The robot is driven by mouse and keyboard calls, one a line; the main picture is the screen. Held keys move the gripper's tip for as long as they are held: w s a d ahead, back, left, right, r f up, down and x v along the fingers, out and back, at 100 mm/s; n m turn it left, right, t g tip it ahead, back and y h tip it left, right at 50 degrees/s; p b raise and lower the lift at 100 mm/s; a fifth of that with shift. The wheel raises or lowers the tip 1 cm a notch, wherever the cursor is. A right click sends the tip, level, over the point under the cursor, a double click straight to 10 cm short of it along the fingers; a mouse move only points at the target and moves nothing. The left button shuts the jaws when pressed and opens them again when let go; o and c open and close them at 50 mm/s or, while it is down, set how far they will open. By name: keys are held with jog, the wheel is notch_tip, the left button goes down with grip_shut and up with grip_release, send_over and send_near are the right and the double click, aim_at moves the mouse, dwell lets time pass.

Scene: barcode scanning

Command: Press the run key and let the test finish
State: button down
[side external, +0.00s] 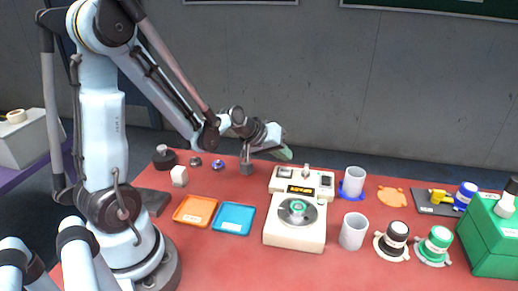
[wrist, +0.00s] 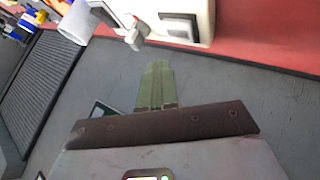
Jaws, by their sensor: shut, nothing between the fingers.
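A cream tester (side external: 296,228) stands on the red table, with a small lit display (side external: 300,190) and a round dial plate holding a green ring (side external: 298,207). Its back panel has a key at the left (side external: 285,174) and another at the right (side external: 325,181); I cannot read which is the run key. My gripper (side external: 286,154) is shut and empty, raised behind the tester's back left, clear of it. In the wrist view the green fingers (wrist: 157,68) are together, and part of the tester (wrist: 195,9) with a grey key (wrist: 180,27) shows beyond them.
An orange tray (side external: 195,211) and a blue tray (side external: 233,218) lie left of the tester. A grey wall is behind.

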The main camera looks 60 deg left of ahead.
aim_at(285, 172)
jog(key=shift+f, duration=0.95)
jog(key=shift+f, duration=0.1)
dwell(1.4)
jog(key=shift+f, duration=0.3)
